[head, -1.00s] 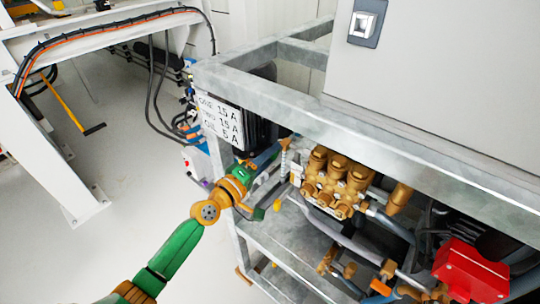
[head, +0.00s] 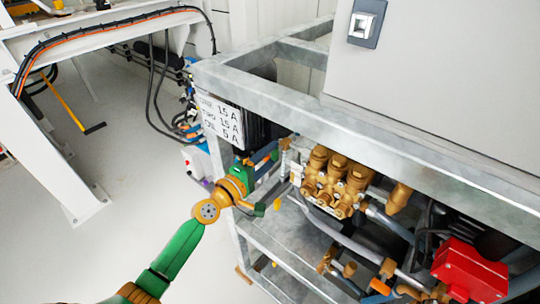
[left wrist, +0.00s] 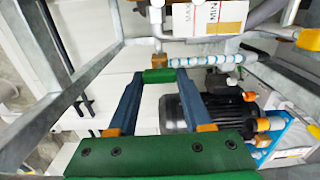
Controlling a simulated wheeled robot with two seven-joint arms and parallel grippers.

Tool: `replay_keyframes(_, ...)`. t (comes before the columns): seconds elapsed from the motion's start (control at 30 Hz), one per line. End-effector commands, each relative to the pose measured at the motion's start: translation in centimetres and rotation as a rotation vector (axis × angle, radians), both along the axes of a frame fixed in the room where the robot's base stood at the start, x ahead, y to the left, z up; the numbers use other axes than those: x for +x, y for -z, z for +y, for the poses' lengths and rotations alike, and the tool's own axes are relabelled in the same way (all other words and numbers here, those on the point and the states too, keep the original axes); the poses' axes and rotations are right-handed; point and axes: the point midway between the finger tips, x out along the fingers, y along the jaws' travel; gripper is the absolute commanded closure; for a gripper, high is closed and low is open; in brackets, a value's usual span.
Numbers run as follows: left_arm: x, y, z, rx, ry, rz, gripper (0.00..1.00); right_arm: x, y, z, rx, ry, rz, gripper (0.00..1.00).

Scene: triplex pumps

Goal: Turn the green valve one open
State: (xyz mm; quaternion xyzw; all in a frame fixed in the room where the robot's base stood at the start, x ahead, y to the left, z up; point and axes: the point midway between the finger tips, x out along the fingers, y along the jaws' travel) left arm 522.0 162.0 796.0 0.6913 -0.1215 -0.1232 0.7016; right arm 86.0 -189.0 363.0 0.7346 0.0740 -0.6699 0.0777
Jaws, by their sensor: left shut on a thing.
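The green valve (left wrist: 158,76) shows in the left wrist view as a short green handle between my two blue fingertips, beside a white pipe. My left gripper (left wrist: 159,83) is shut on this handle, with a fingertip at each end of it. In the head view my left gripper (head: 274,170) reaches in at the left end of the pump frame, next to the brass pump (head: 336,180). The handle is hard to make out there, as the gripper and wrist crowd that spot. My right gripper is in neither view.
The galvanized frame (head: 300,107) has a top rail close above my gripper and a post beside it. A grey cabinet (head: 440,85) stands above. A white sign (head: 220,120) hangs at the frame corner. A red box (head: 470,268) sits lower right.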

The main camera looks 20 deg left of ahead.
Motion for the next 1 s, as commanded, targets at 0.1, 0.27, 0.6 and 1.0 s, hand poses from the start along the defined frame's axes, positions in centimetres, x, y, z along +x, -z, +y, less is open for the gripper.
replay_keyframes(0.1, 0.0, 0.0, 0.0, -0.002, 0.001, 0.002, 1.0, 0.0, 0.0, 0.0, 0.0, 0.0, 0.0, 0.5)
replay_keyframes(0.27, 0.0, 0.0, 0.0, -0.002, 0.001, 0.002, 0.2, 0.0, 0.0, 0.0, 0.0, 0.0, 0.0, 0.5)
replay_keyframes(0.6, -0.9, 0.1, 0.3, 0.001, 0.0, 0.002, 0.2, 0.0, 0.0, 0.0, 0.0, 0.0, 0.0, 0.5)
replay_keyframes(1.0, -6.6, 0.2, 2.4, 0.0, 0.0, 0.002, 0.2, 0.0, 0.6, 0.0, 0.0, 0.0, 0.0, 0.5)
